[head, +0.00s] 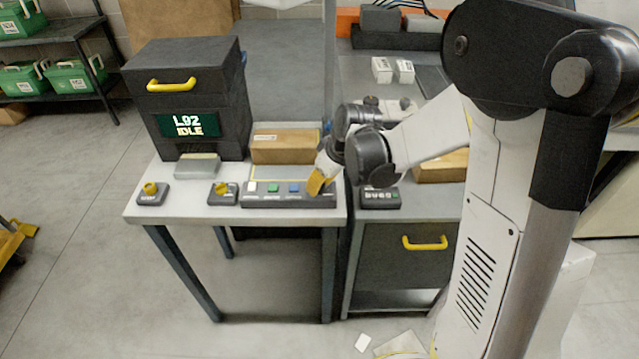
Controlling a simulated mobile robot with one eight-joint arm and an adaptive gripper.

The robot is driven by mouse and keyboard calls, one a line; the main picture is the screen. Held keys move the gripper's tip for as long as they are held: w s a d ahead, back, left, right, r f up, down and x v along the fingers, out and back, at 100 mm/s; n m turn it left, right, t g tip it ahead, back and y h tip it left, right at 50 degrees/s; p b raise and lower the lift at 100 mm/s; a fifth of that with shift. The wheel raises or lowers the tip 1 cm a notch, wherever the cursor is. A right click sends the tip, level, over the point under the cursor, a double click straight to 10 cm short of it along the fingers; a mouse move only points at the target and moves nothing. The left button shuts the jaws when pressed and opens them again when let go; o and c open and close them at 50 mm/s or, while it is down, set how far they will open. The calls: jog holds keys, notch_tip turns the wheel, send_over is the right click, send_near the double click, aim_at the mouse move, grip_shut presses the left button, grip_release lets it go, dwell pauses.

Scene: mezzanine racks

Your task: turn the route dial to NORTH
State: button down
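Two yellow knobs on dark bases stand on the front of the grey table (190,214). One knob (150,189) is near the left corner, and the other knob (222,189) is just left of the button panel (290,200). Their markings are too small to read, so I cannot tell which is the route dial or where it points. My gripper (317,183), with orange-yellow fingers, is at the right end of the button panel, well to the right of both knobs. I cannot tell whether it touches the panel. Its fingers are seen from the side, so their opening is unclear.
A second keypad (380,198) is on the right-hand bench. Table space between the knobs is clear.

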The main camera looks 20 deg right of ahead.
jog(key=m+h, duration=0.1)
jog(key=m, duration=0.3)
jog(key=shift+m+h, duration=0.4)
dwell(0.4)
jog(key=c, duration=1.1)
grip_release()
jog(key=shift+t, duration=0.3)
jog(key=v, duration=1.2)
